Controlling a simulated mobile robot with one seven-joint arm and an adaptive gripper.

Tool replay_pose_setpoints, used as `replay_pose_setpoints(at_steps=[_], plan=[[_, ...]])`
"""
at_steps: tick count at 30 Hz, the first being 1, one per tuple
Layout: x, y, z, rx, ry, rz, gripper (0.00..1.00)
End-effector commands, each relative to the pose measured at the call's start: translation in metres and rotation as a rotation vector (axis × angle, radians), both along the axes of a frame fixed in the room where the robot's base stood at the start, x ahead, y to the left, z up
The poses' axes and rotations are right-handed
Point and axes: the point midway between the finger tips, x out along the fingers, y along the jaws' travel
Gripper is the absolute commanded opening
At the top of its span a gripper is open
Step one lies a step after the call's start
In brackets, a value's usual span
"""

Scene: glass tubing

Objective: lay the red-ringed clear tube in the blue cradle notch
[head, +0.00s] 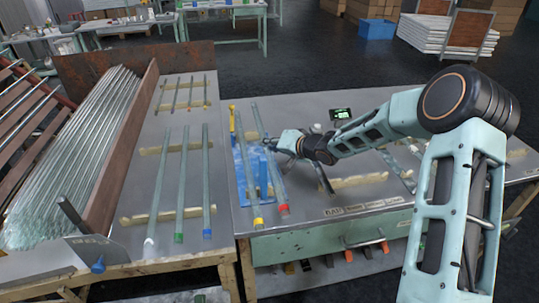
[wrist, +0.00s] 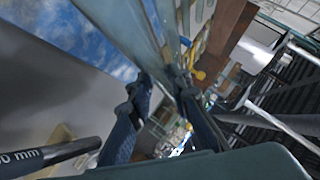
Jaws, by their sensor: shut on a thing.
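The red-ringed clear tube (head: 277,183) slants across the right table, its red ring at the near end. My gripper (head: 270,144) reaches in from the right and is shut on this tube along its middle stretch. In the wrist view a clear tube (wrist: 122,28) runs between my two fingers (wrist: 163,82). The blue cradle (head: 263,178) stands under and beside the tube on the left part of the table. A yellow-ringed tube (head: 246,175) lies left of the red-ringed one, at the cradle. Whether the red-ringed tube touches a notch I cannot tell.
The left table (head: 180,110) holds tubes with white, green and blue rings on wooden strips. A tilted rack of clear tubes (head: 75,150) stands at the far left. More dark rods and wooden strips (head: 358,181) lie right of my gripper. A small display (head: 342,113) stands behind.

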Motion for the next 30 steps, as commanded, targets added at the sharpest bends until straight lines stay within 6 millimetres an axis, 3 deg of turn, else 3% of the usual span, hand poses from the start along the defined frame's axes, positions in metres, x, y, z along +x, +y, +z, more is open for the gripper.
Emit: replay_pose_setpoints(at_steps=[1,4,19,20,24,30], plan=[[-0.001,0.001,-0.013,0.001,0.002,0.002,0.00],[0.000,0.001,-0.026,0.000,0.001,0.001,0.00],[0.000,0.000,-0.034,0.001,0.000,0.000,0.00],[0.000,0.000,-0.034,0.001,0.001,0.000,0.19],[0.000,0.000,-0.033,0.000,0.000,0.000,0.34],[0.000,0.000,-0.033,0.000,0.000,0.000,0.35]])
